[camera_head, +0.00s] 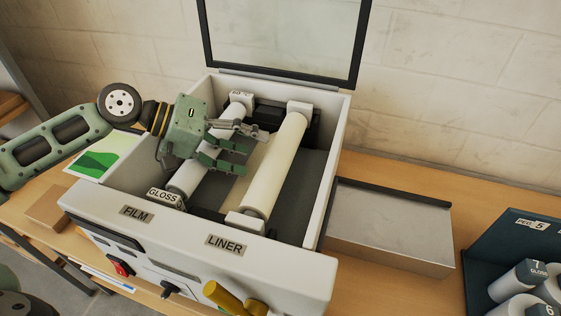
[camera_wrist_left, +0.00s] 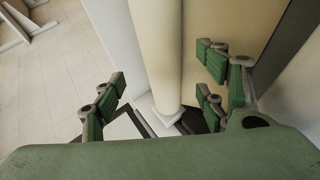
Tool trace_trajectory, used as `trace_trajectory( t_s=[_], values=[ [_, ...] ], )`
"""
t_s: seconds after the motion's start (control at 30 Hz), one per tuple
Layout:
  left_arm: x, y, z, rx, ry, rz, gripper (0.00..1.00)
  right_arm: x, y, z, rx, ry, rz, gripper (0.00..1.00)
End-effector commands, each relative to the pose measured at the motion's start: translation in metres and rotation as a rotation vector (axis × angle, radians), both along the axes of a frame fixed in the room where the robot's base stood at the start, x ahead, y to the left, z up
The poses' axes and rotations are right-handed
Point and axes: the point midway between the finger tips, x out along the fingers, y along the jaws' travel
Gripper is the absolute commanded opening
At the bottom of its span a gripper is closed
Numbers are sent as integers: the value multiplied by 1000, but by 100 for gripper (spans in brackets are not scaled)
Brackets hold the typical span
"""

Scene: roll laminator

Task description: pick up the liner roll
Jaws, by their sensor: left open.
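The liner roll (camera_head: 275,165) is a long cream cylinder in the right-hand slot of the open laminator, behind the LINER label. Its two ends sit in white end blocks. My left gripper (camera_head: 250,147) is open, with its fingers pointing right toward the roll's left side, above the bed. In the left wrist view a pale roll (camera_wrist_left: 155,50) runs between the open left fingers (camera_wrist_left: 160,95), with a gap on both sides. Nothing is held. My right gripper is not in view.
The laminator (camera_head: 300,265) has high white walls and a raised clear lid (camera_head: 285,30). A greyer film roll (camera_head: 190,178) lies left of the liner roll, partly under my left gripper. A metal tray (camera_head: 390,225) and a dark rack (camera_head: 515,245) with rolls stand at right.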

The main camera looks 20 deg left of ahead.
Motion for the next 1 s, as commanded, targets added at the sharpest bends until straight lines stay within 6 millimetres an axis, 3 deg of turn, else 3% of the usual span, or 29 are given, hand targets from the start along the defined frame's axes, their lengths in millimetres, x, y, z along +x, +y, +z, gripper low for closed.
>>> trace_trajectory(
  t_s=[0.17, 0.7, 1.0],
  values=[
    [2, -4, -8, -1, 0, 0, 66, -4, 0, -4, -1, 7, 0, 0],
    [26, -54, -37, -3, 2, 0, 66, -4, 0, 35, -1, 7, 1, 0],
    [28, -59, -44, 0, -1, 1, 66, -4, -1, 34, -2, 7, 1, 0]
  ],
)
